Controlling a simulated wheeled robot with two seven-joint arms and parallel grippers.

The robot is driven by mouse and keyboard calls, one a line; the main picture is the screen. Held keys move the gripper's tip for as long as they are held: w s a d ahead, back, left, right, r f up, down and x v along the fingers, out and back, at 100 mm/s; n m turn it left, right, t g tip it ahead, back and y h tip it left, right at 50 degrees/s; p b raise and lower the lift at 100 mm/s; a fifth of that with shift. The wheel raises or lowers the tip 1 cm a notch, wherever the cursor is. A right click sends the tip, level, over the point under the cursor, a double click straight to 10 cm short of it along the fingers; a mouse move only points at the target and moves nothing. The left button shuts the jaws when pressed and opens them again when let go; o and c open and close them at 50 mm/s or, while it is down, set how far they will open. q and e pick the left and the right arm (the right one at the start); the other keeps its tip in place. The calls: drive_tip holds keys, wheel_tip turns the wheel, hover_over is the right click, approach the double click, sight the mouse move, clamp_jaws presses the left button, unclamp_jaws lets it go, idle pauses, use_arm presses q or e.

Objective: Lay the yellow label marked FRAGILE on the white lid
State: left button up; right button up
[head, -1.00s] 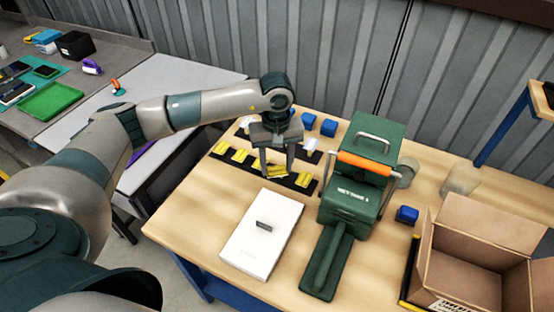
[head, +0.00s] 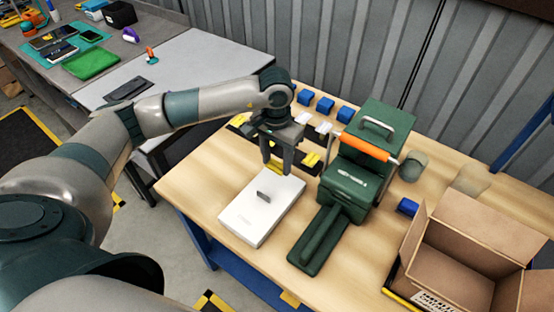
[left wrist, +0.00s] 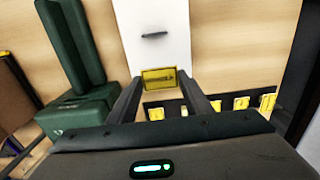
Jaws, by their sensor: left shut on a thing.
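The white lid (head: 245,215) lies flat on the wooden table, with a small dark handle-like piece (head: 263,196) on top. It also shows in the left wrist view (left wrist: 165,60). My left gripper (head: 277,168) is over the lid's far end, fingers pointing down. In the left wrist view it is shut on a yellow label (left wrist: 159,77), held between the fingertips and overlapping the lid's near edge in the picture. The label's dark marking is too small to read. Whether the label touches the lid I cannot tell. My right gripper is not in view.
Dark strips with more yellow labels (left wrist: 241,103) and a few white ones lie behind the lid. A green machine (head: 355,185) with an orange handle stands close to its right. An open carton (head: 440,240) is further right. Blue blocks (head: 325,104) sit at the back.

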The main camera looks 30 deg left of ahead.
sight(277, 184)
use_arm(q)
drive_tip(key=shift+f, duration=0.1)
drive_tip(key=shift+f+b, duration=0.7)
drive_tip(key=shift+f, duration=2.65)
drive_tip(key=shift+f+b, duration=0.3)
drive_tip(key=shift+b, duration=0.05)
drive_tip(key=o, duration=0.9)
drive_tip(key=shift+o, duration=0.5)
drive_tip(key=o, duration=0.4)
